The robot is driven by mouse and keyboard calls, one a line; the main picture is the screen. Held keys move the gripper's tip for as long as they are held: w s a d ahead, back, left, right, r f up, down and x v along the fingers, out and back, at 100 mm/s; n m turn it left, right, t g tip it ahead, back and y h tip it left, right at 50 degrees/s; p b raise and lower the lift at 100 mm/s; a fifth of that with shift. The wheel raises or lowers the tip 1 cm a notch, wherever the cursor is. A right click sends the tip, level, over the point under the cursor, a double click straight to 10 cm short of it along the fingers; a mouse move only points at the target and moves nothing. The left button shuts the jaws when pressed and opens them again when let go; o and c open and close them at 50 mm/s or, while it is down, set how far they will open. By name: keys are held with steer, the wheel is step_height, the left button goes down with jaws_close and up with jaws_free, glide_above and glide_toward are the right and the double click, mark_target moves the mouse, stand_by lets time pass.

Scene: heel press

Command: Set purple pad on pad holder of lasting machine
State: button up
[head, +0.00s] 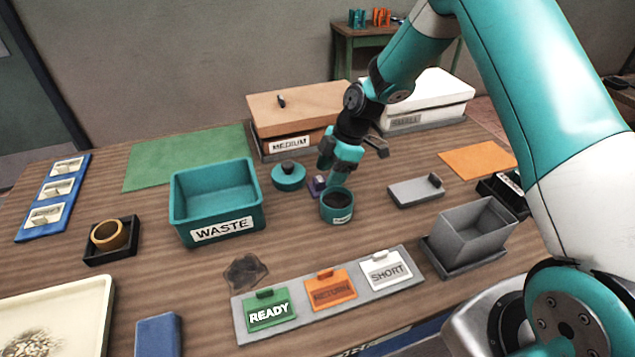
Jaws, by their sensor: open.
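A small purple thing (317,184), likely the purple pad, shows on the table behind a round teal pot (337,207). It is partly hidden by my gripper and the pot. My gripper (328,184) points down at the purple thing, open. Its fingertips are partly hidden, and I cannot tell whether they touch the pad. I cannot make out a lasting machine or its pad holder in this view.
A teal WASTE bin (216,199) stands left, and a teal lid (288,175) lies close by. Boxes (294,113) stand behind. A grey open box (474,233) is at right. A sign rack (325,286) and dark spill (245,271) are in front.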

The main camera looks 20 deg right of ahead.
mark_target(316, 189)
steer(key=shift+x, duration=1.5)
steer(key=shift+a+r, duration=0.1)
steer(key=c, duration=0.6)
steer(key=shift+r, duration=0.1)
steer(key=shift+c, duration=0.2)
